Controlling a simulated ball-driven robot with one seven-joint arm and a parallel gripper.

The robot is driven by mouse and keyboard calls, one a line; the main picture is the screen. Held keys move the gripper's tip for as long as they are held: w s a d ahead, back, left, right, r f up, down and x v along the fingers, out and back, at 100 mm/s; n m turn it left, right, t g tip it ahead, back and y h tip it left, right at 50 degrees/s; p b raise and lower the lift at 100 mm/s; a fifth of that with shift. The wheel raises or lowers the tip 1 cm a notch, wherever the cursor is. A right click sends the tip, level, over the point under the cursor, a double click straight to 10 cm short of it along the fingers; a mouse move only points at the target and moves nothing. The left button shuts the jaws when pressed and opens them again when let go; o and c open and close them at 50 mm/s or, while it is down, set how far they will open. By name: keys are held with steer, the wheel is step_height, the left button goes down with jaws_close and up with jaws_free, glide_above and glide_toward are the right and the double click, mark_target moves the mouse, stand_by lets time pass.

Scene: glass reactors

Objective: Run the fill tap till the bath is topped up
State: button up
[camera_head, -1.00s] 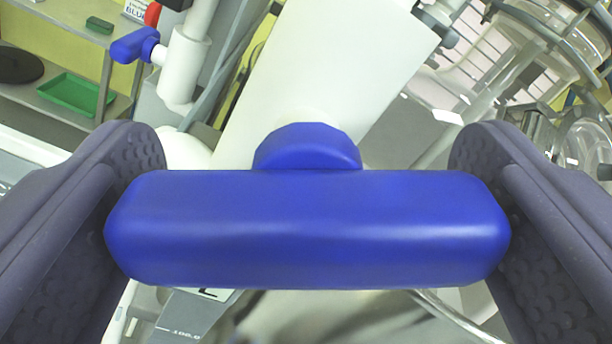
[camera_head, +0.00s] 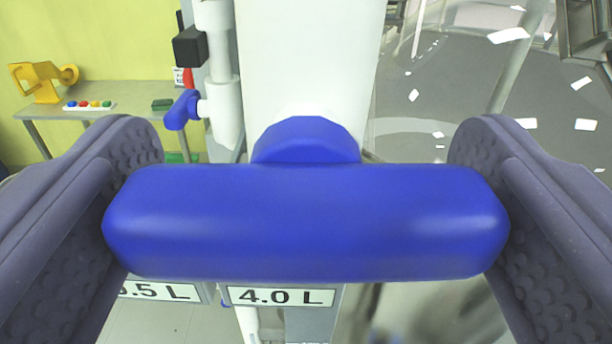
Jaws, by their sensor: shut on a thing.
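A large blue tap handle (camera_head: 306,222) fills the middle of the view, on a short blue hub (camera_head: 306,140) in front of a white upright body (camera_head: 308,60). My gripper (camera_head: 306,225) is shut on the blue handle, with one dark ridged finger at each end of it. The handle lies across the view between the fingers. Clear glass with bright reflections (camera_head: 480,80) stands to the right. I cannot make out a water level or any flow. The handle hides what lies directly behind it.
Labels reading "4.0 L" (camera_head: 280,296) and, partly hidden, ".5 L" (camera_head: 165,292) show below the handle. A smaller blue tap (camera_head: 182,110) sits on a white pipe (camera_head: 222,90) at left. A table (camera_head: 120,100) behind holds a yellow device (camera_head: 42,82) and coloured buttons (camera_head: 88,105).

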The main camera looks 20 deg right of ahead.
steer(key=shift+m+b, duration=0.3)
steer(key=o, duration=0.7)
steer(key=shift+s, duration=0.1)
steer(key=v, duration=0.7)
steer(key=shift+s+a, duration=0.1)
steer(key=shift+s, duration=0.15)
